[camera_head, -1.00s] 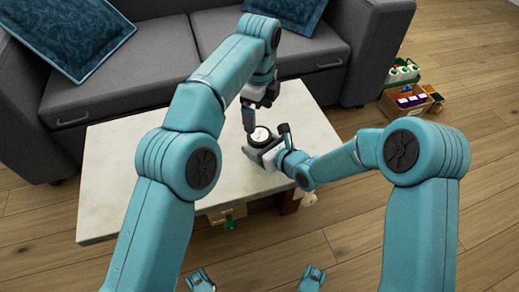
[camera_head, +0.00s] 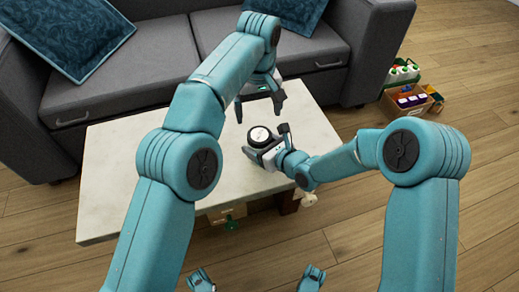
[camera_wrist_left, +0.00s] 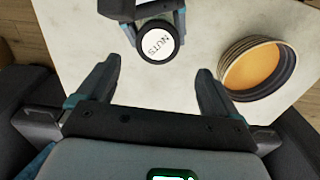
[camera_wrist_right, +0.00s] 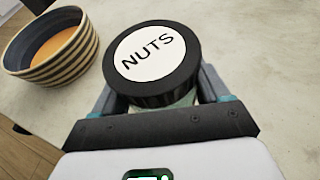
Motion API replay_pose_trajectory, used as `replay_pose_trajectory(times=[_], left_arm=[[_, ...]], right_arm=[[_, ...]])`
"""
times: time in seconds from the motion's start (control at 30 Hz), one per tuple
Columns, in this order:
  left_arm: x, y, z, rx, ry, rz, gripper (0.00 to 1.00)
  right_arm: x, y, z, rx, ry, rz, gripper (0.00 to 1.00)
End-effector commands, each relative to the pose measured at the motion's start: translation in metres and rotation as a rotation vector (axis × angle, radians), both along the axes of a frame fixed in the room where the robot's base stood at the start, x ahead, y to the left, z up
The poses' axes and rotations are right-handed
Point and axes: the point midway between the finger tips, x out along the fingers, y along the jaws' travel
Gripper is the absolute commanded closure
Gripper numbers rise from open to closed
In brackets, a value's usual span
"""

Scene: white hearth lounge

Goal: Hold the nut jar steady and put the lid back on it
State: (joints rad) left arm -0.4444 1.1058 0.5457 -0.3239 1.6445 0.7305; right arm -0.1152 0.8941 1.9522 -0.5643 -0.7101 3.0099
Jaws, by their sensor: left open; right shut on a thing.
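The nut jar (camera_wrist_right: 184,100) stands on the pale table, and only a sliver of its clear side shows under the lid. The black lid (camera_wrist_right: 118,82), with a white "NUTS" label, sits on top of the jar; it also shows in the head view (camera_head: 259,134) and left wrist view (camera_wrist_left: 157,41). I cannot tell whether it is fully seated. My right gripper (camera_head: 268,147) is shut around the jar's body below the lid. My left gripper (camera_head: 259,104) is open and empty, above the lid and apart from it.
A striped bowl (camera_wrist_right: 78,57) with orange inside stands on the table (camera_head: 110,185) beside the jar; my left arm hides it in the head view. A grey sofa (camera_head: 110,100) is behind the table. Boxes of items (camera_head: 410,98) sit on the floor at right.

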Motion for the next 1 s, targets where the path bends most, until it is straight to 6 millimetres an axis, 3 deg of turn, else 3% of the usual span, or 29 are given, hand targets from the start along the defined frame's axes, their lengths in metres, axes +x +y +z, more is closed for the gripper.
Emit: replay_pose_trajectory(times=[0.47, 1.0], left_arm=[[0.000, -0.002, -0.005, -0.009, 0.002, 0.030, 0.06], [-0.001, -0.002, -0.076, -0.011, 0.002, 0.028, 0.06]], right_arm=[[0.000, 0.000, 0.000, 0.000, 0.000, 0.000, 1.00], [0.000, 0.000, 0.000, 0.001, -0.001, 0.000, 1.00]])
